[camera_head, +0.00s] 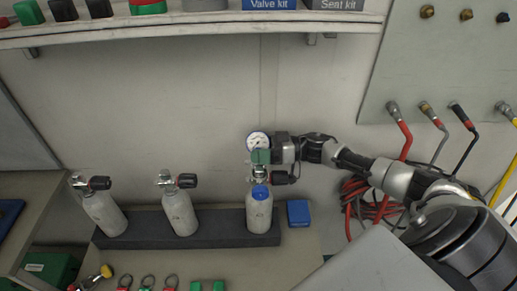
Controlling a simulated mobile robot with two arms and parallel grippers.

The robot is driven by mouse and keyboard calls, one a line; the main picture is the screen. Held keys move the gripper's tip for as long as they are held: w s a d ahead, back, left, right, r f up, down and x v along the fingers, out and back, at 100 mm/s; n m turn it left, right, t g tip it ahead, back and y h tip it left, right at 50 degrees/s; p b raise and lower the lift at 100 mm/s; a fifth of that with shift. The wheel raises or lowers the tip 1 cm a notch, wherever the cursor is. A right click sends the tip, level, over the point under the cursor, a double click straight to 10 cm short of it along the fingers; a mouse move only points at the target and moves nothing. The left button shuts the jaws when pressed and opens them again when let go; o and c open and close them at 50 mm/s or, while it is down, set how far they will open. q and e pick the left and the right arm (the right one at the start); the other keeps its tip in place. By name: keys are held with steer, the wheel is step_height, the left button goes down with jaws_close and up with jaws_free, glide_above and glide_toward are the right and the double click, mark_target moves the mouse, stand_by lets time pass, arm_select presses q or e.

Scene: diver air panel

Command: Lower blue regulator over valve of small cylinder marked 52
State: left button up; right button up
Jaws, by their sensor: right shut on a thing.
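My right gripper (276,150) reaches in from the right and is shut on a regulator with a round white gauge (258,142) and a green-looking block (261,157). The regulator is upright, directly above the valve (281,178) of the rightmost small grey cylinder (260,215). That cylinder has a blue band at its shoulder. Whether the regulator touches the valve I cannot tell. Two more grey cylinders with black-knobbed valves stand at the middle (179,211) and left (104,213). No number is readable on any cylinder. My left gripper is not in view.
The cylinders stand in a dark rack (150,231). A blue block (298,213) sits just right of it. Red hose (358,198) is coiled behind my right arm. A shelf (150,30) runs above, and a panel (450,60) with hoses hangs at right.

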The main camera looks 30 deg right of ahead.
steer(key=o, duration=1.3)
steer(key=shift+f, duration=0.2)
steer(key=b+v, duration=0.3)
steer(key=v, duration=0.7)
steer(key=shift+s+d+r, duration=0.15)
steer(key=shift+s+d, duration=0.05)
steer(key=shift+d, duration=0.15)
